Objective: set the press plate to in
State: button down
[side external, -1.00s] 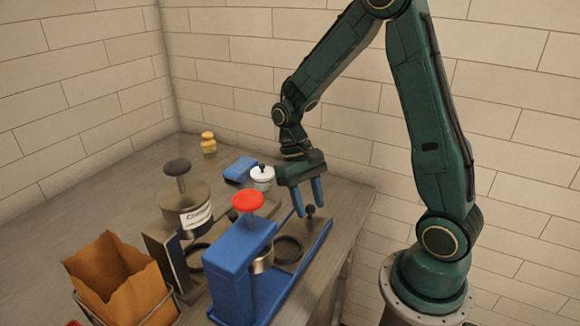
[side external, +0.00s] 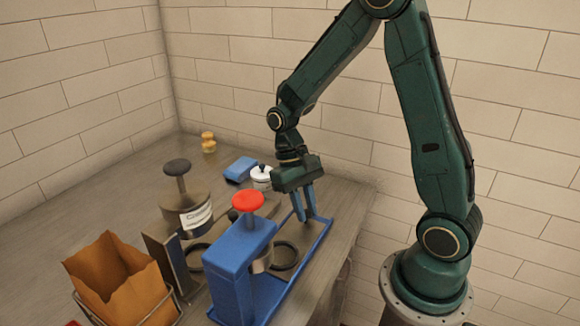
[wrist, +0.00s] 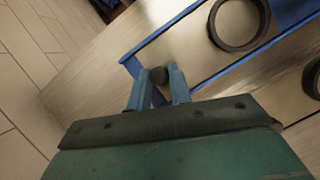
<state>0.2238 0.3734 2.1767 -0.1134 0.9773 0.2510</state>
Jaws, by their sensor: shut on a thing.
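The blue press (side external: 229,260) with a red top knob (side external: 248,202) stands on the counter. Its metal press plate (side external: 302,236) lies in a blue-edged track and carries a dark ring (side external: 297,256), which sits just outside the press head. In the wrist view the plate (wrist: 195,55) and ring (wrist: 264,28) are at upper right. My gripper (side external: 305,217) is down at the plate's outer end, its blue fingers shut on the small dark plate knob (wrist: 159,75). The fingers hide this knob in the side view.
A grey press (side external: 187,217) with a label and dark knob stands just left. A paper bag (side external: 120,283) in a wire holder is at front left. A white lidded jar (side external: 261,174), blue block (side external: 240,168) and yellow item (side external: 208,143) stand behind.

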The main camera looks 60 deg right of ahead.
send_near(290, 253)
jog(key=x, duration=0.5)
jog(key=c, duration=1.3)
grip_release()
jog(key=shift+w+d+r, duration=0.15)
jog(key=shift+w+r, duration=0.1)
jog(key=shift+r, duration=0.3)
jog(key=v, duration=1.2)
jog(key=shift+r, duration=0.25)
